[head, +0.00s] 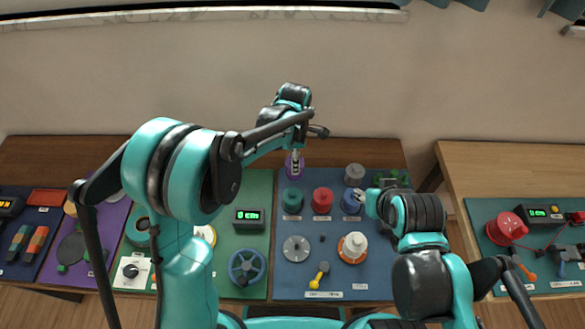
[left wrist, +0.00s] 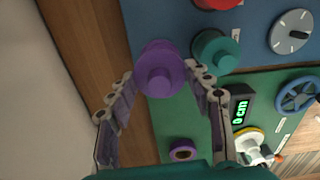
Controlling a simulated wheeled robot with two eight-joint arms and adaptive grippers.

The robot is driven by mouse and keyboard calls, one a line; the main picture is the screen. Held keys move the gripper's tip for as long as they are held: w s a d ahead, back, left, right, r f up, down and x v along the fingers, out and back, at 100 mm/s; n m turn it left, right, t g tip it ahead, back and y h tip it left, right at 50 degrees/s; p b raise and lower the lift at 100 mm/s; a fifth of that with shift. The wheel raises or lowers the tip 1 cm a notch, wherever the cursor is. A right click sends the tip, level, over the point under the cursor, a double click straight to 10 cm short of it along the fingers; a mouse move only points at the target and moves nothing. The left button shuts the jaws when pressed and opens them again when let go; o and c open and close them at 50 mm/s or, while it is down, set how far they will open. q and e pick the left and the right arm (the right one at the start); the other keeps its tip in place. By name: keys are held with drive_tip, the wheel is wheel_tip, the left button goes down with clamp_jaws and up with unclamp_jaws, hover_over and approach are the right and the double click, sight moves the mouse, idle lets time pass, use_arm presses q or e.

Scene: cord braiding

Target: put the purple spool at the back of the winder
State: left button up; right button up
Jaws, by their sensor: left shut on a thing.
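The purple spool (head: 294,166) is held in my left gripper (head: 296,158), above the back edge of the table. In the left wrist view the purple spool (left wrist: 160,72) sits between the two fingertips of my left gripper (left wrist: 160,82). Below it are the wooden table edge and the border of the blue and green boards. My right gripper (head: 366,198) is beside the blue spool (head: 350,201); its fingers are small and partly hidden by the arm. I cannot tell for sure which part is the winder.
The blue board (head: 325,278) holds a teal spool (head: 292,200), a red spool (head: 322,200), a grey spool (head: 354,173), a grey disc (head: 296,249) and a yellow-handled part (head: 320,275). The green board (head: 255,190) carries a display (head: 249,218) and a blue handwheel (head: 247,267).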

use_arm(q)
drive_tip(key=shift+w+a+f, duration=0.25)
drive_tip(key=shift+a+f, duration=0.2)
drive_tip(key=shift+a, duration=0.05)
drive_tip(key=shift+f+b, duration=0.8)
drive_tip(key=shift+f, duration=1.15)
drive_tip(key=shift+f, duration=0.1)
drive_tip(key=o, duration=1.1)
